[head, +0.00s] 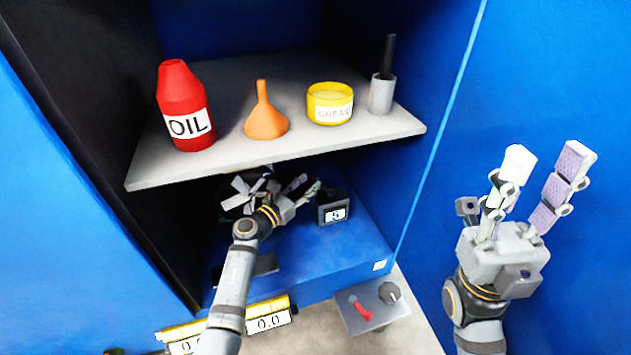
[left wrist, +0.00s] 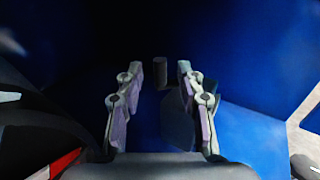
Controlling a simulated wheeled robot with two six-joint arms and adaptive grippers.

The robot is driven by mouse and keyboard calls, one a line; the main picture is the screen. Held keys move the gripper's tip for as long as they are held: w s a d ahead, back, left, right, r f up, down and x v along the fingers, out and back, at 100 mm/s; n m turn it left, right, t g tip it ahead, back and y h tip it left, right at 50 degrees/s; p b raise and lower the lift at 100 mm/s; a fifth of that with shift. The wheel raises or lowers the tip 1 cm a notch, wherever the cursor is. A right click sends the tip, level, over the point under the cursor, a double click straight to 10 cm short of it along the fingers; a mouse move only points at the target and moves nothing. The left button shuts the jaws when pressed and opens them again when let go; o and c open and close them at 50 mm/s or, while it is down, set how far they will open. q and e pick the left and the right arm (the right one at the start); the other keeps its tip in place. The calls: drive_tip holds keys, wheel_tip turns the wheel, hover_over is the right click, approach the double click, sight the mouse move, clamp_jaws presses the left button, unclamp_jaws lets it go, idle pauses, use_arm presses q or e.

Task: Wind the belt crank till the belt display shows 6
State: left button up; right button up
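The belt display (head: 335,215) is a small dark box with a white window under the shelf; its small digit looks like 5. My left gripper (head: 304,188) is just left of it, reaching in beneath the shelf. In the left wrist view the gripper (left wrist: 158,75) has its fingers apart. A short dark post (left wrist: 161,72), perhaps the crank's handle, stands between or just beyond the fingertips; I cannot tell if they touch it. A dark rounded shape (left wrist: 178,120) lies below it. The rest of the crank is hidden or too dark to see. My right gripper (head: 545,170) is open and empty at the right.
The grey shelf (head: 150,165) above my left gripper holds a red oil bottle (head: 182,90), orange funnel (head: 265,118), yellow grease tub (head: 329,108) and grey holder (head: 381,95). A bladed wheel (head: 243,190) is left of the gripper. A red lever (head: 360,309) sits lower right.

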sight(315, 176)
use_arm(q)
drive_tip(key=b+x, duration=0.1)
drive_tip(key=x, duration=0.3)
drive_tip(key=shift+w+d, duration=0.15)
drive_tip(key=shift+w, duration=0.05)
clamp_jaws()
